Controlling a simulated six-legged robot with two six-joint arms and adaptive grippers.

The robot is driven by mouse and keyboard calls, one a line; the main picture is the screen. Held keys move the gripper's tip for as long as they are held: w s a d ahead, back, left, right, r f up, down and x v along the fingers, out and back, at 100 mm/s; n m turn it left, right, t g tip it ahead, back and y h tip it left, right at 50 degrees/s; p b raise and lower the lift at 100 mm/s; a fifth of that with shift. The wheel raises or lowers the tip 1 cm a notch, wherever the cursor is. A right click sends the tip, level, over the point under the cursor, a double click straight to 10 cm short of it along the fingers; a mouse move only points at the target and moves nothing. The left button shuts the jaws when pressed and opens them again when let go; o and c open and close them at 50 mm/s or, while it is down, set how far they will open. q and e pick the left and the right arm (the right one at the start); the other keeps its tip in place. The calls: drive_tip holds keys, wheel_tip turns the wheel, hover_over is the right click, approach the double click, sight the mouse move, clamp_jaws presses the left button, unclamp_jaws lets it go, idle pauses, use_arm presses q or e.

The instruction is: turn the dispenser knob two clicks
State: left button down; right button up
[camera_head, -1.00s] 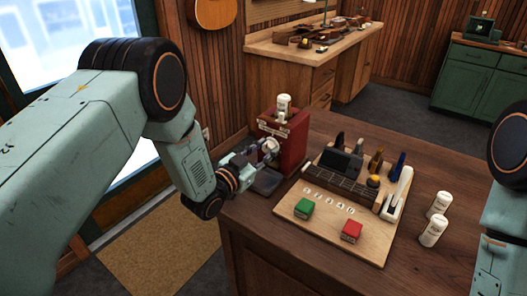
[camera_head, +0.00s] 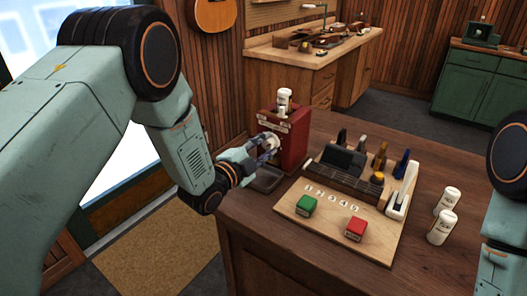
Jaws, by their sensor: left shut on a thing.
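The red dispenser (camera_head: 294,140) stands upright at the left back of the wooden counter, with a white bottle (camera_head: 285,97) on its top. Its pale round knob (camera_head: 271,142) is on the front face, partly hidden by my fingers. My left gripper (camera_head: 266,147) reaches in from the left and is shut on the knob. A dark tray (camera_head: 265,179) sits at the dispenser's foot, below the gripper. My right arm shows at the right edge, but its gripper is out of the picture.
Two white bottles (camera_head: 441,227) stand farther right. The counter's front left is bare.

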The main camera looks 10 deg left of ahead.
use_arm(q)
drive_tip(key=m+b, duration=0.2)
drive_tip(key=m, duration=0.1)
drive_tip(key=m+b, duration=0.1)
drive_tip(key=m, duration=0.2)
drive_tip(key=shift+w+d+r+t+y+b, duration=0.1)
drive_tip(key=shift+w+r+t+y+b, duration=0.05)
drive_tip(key=shift+t+y+b, duration=0.2)
drive_tip(key=m+b, duration=0.3)
drive_tip(key=m, duration=0.1)
drive_tip(key=shift+m, duration=0.4)
drive_tip(key=shift+m+b, duration=0.65)
drive_tip(key=shift+m, duration=0.05)
drive_tip(key=shift+r, duration=0.1)
drive_tip(key=c, duration=1.4)
unclamp_jaws()
drive_tip(key=o, duration=0.4)
drive_tip(key=shift+d+f, duration=0.1)
drive_tip(key=shift+f, duration=0.15)
